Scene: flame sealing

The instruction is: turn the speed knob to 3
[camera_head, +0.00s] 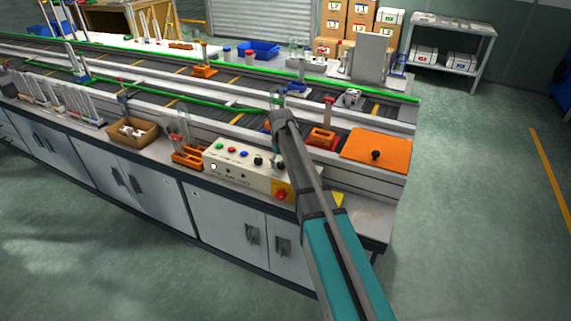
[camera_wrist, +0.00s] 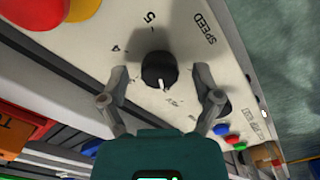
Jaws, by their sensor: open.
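The black speed knob (camera_wrist: 158,70) sits on the pale control panel (camera_wrist: 215,50), near the printed word SPEED. The numerals 5 and 4 read clearly around it; the other marks are too small or hidden to read. Its white pointer points down in the wrist view, away from the 5. My gripper (camera_wrist: 158,76) is open, with one finger on each side of the knob. Gaps show between the fingers and the knob. In the head view my arm covers part of the panel (camera_head: 228,173) and I cannot make out the fingers.
A second black knob (camera_wrist: 222,110) lies just beyond the right finger, with blue, red and green buttons (camera_wrist: 221,129) further on. A red emergency stop (camera_head: 281,195) is on the panel's right end.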

